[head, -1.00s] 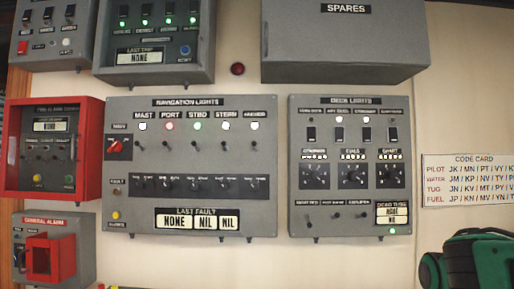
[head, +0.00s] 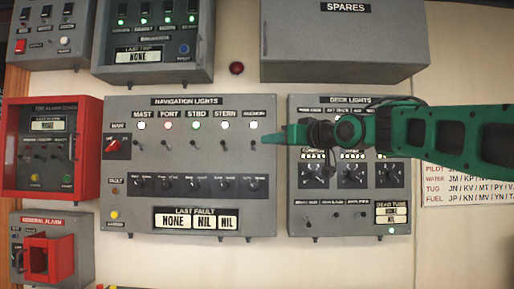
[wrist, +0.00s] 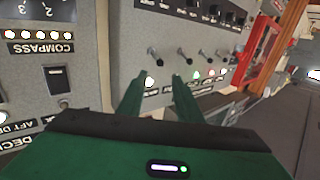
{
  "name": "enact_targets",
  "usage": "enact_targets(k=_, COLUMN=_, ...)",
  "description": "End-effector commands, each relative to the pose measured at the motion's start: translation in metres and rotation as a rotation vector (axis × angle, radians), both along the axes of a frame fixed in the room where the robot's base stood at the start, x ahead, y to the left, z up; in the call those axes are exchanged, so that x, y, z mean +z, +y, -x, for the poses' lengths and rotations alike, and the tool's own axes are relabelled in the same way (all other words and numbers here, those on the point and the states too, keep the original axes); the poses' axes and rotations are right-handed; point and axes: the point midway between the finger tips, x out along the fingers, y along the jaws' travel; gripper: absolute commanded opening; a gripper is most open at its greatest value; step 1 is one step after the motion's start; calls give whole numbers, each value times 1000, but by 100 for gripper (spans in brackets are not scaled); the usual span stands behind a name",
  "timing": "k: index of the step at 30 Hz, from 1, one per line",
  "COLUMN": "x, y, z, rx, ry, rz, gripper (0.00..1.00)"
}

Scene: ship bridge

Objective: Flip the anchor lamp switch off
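The anchor lamp switch (head: 253,147) is a small dark toggle at the right end of the toggle row on the grey navigation lights panel (head: 190,110). The anchor lamp (head: 254,125) above it glows white. My gripper (head: 266,140) reaches in from the right, its tips just right of this toggle. In the wrist view, which looks turned over, my gripper (wrist: 158,76) has its two green fingers apart with nothing between them. The anchor toggle (wrist: 153,53) and its lit lamp (wrist: 149,80) show beyond the tips, lined up with the gap. I see no contact.
Similar toggles for mast (head: 140,147), port, stbd and stern run to the left in the same row. A grey spares cabinet (head: 345,45) juts out above.

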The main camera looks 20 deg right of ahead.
Motion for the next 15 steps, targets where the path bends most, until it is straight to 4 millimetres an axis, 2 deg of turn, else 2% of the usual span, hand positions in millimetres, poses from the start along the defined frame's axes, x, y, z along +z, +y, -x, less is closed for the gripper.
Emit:
enact_targets(k=9, x=-2, y=17, z=-54, rx=1, ry=4, rz=-1, gripper=32)
enact_targets(k=15, x=-2, y=24, z=-79, rx=-1, ry=4, rz=0, gripper=32)
